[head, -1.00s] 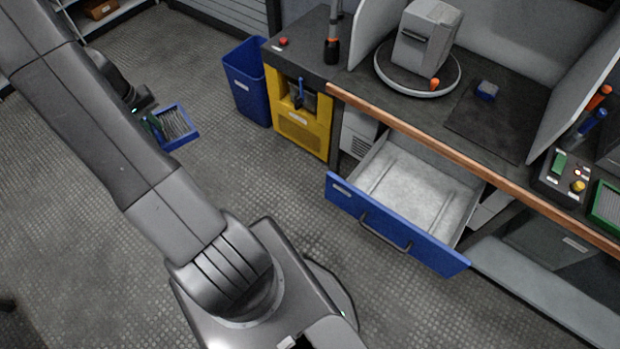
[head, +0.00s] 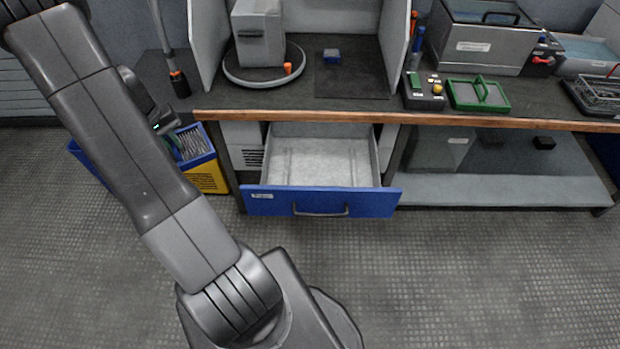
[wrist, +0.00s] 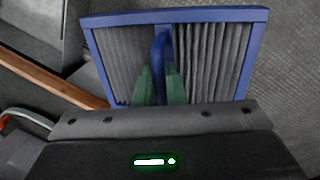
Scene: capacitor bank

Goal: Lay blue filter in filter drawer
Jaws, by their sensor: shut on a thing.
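The blue filter (head: 195,144) has a blue frame and grey pleats. My gripper (wrist: 160,84), with green fingers, is shut on the blue handle in the middle of the filter, which also fills the upper part of the wrist view (wrist: 220,60). In the head view my gripper (head: 172,142) is left of the drawer, partly hidden by my arm. The filter drawer (head: 322,158) is pulled out under the bench, with a blue front and a light grey inside. It looks empty. The filter is apart from it, to its left.
The wood-edged bench top (head: 440,118) runs above the drawer. On it are a grey box on a round turntable (head: 265,78), a green tray (head: 478,94) and a small control box (head: 424,92). A yellow cabinet (head: 207,178) stands left of the drawer. The floor in front is clear.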

